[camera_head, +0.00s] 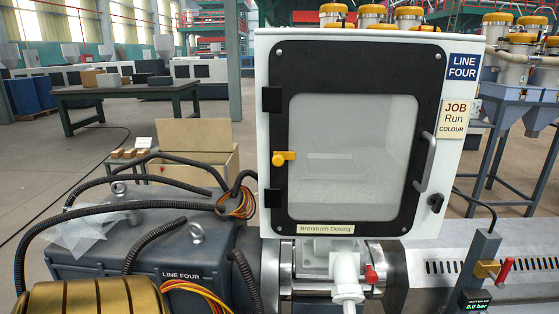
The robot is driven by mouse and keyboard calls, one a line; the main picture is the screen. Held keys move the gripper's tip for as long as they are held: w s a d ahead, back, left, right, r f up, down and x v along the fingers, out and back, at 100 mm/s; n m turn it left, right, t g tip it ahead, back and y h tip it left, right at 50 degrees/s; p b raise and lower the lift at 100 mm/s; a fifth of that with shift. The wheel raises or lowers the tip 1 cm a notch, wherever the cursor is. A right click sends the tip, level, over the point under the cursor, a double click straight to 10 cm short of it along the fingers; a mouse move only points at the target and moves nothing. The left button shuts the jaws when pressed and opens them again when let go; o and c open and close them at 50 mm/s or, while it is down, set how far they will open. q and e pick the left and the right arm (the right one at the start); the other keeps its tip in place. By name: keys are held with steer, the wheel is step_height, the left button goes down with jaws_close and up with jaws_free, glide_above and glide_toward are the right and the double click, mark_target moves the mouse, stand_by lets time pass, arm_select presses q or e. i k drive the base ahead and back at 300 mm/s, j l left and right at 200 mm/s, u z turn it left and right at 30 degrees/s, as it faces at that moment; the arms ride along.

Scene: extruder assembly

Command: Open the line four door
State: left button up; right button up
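The line four door (278,110) is a black frame with a clear window, set in a white cabinet (262,60). It looks shut. Black hinges (271,100) are on its left side and a grey curved handle (426,162) is on its right side. A yellow latch (284,157) sits on the left of the frame, and a black knob (436,202) is on the cabinet at lower right. A blue "LINE FOUR" label (462,66) is at the upper right. Neither of my grippers shows in the head view.
A dark machine housing (150,250) with black hoses stands at lower left, beside a gold ribbed cylinder (90,298). A post with a red lever (504,269) and gauge stands at lower right.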

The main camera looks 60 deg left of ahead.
mark_target(418, 71)
steer(key=u, duration=1.25)
steer(key=k, duration=0.05)
